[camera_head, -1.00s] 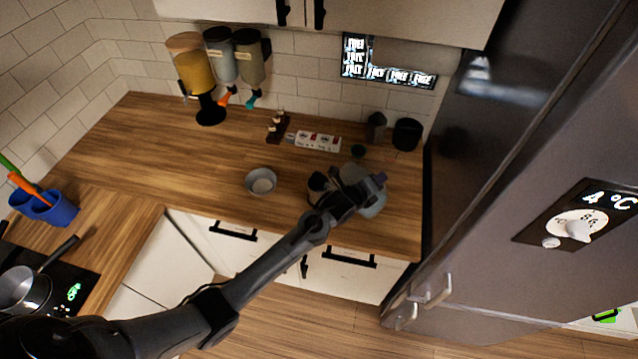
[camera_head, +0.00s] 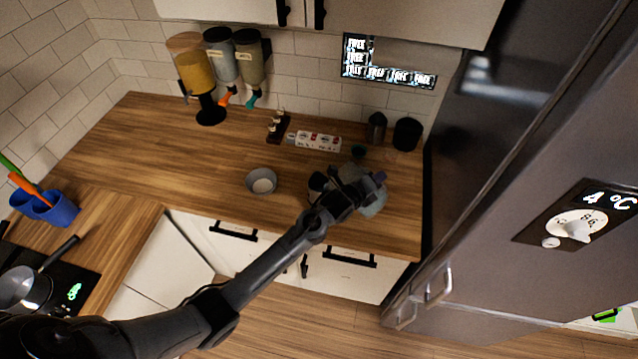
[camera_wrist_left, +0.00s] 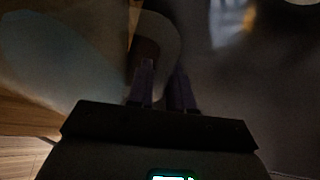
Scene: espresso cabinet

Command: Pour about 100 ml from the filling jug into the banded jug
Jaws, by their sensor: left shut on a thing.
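My left gripper (camera_head: 374,182) is over the right part of the counter, shut on the handle of a pale grey-green jug (camera_head: 374,204). In the left wrist view, the jug's pale wall (camera_wrist_left: 60,65) fills the left side, and its curved handle runs between the purple fingers (camera_wrist_left: 162,88). A second pale vessel (camera_head: 316,182) shows just left of the gripper, mostly hidden by my arm. I cannot make out a band on either, nor the liquid level or any stream. My right gripper is not in view.
A grey bowl (camera_head: 261,181) stands on the wooden counter (camera_head: 190,160) to the left. The tall fridge (camera_head: 500,200) closes off the right side.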

